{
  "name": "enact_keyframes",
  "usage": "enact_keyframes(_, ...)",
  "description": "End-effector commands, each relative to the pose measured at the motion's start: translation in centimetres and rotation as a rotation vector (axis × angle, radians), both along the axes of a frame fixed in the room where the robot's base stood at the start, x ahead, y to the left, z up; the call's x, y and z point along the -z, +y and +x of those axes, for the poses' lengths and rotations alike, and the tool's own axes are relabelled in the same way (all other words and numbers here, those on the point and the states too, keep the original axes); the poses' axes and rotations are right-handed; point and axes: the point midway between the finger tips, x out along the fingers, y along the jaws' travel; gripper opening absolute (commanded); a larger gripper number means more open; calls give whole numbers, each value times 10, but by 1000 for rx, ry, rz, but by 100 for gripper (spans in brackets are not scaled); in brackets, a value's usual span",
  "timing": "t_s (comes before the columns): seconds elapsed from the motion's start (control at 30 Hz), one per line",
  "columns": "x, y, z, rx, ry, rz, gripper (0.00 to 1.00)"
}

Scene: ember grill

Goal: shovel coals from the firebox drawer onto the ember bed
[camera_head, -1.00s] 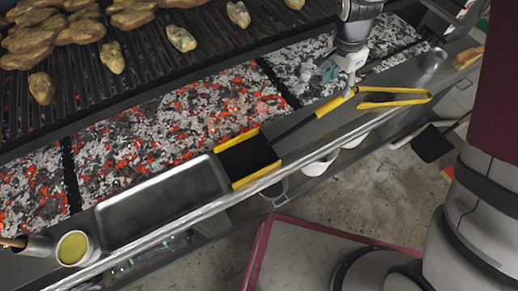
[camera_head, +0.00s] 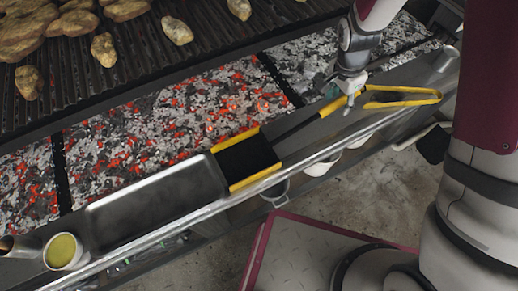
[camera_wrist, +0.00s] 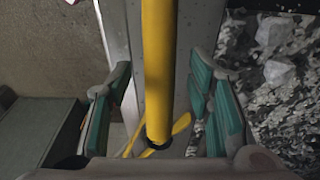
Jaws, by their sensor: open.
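My gripper (camera_head: 345,95) is at the yellow start of the handle. In the wrist view the yellow handle (camera_wrist: 158,70) runs between my gripper's (camera_wrist: 165,120) green-padded fingers, with gaps on both sides. My gripper is open. The ember bed (camera_head: 170,125) of grey and glowing red coals lies behind the ledge. I cannot make out the firebox drawer.
The grill grate (camera_head: 120,60) with browned food pieces is above the coals. An empty metal tray (camera_head: 150,205) and a cup of yellow liquid (camera_head: 64,251) are on the ledge at left. A front rail (camera_head: 255,190) and bowls (camera_head: 322,165) are below.

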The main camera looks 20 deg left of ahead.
Motion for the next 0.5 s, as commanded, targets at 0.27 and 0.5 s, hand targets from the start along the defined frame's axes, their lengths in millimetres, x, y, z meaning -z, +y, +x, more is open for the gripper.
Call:
enact_keyframes(0.27, 0, 0, 0, 0, 0, 0, 42)
enact_keyframes(0.5, 0, 0, 0, 0, 0, 0, 0)
